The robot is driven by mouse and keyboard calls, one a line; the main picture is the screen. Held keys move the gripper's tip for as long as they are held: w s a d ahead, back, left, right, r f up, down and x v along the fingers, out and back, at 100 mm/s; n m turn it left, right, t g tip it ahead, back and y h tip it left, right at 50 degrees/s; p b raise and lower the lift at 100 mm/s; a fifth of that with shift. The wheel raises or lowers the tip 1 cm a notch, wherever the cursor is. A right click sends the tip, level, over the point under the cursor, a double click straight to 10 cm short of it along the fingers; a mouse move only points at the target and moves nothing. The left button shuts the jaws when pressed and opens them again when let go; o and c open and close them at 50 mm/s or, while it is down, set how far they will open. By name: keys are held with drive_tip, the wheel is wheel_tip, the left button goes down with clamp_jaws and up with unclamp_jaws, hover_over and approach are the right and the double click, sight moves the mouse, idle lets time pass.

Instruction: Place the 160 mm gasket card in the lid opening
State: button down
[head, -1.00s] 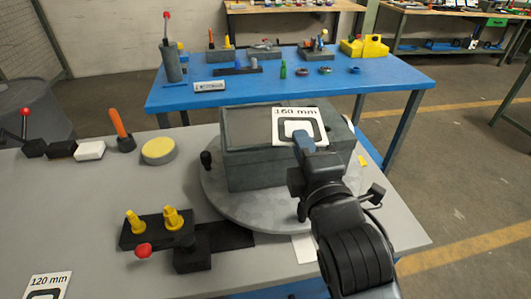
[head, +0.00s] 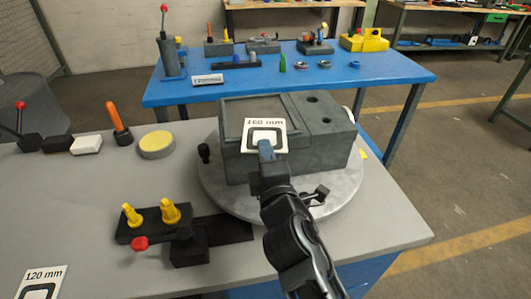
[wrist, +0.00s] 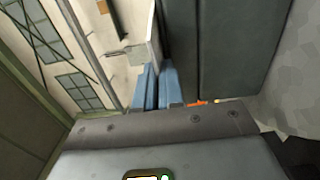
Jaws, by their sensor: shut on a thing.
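The white 160 mm gasket card (head: 264,135), with its black square ring, is held in my gripper (head: 265,150). Its label faces the head camera. The blue fingers (wrist: 160,86) are shut on the card's lower edge; in the wrist view the card (wrist: 154,42) shows nearly edge-on. The grey housing (head: 318,145) stands on a round turntable. The lid opening (head: 240,107) looks like a shallow framed recess on the left of its top. The card covers the front right part of the recess in the head view. Whether it touches the housing I cannot tell.
Two round holes show on the housing's right top. The turntable (head: 215,185) has a black knob at its left. A fixture with yellow pegs (head: 170,212) and a red knob stands front left. A 120 mm card (head: 42,283) lies at the near left.

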drive_tip(key=c, duration=1.2)
unclamp_jaws()
drive_tip(key=shift+c, duration=0.2)
drive_tip(key=shift+s, duration=0.1)
drive_tip(key=v, duration=1.2)
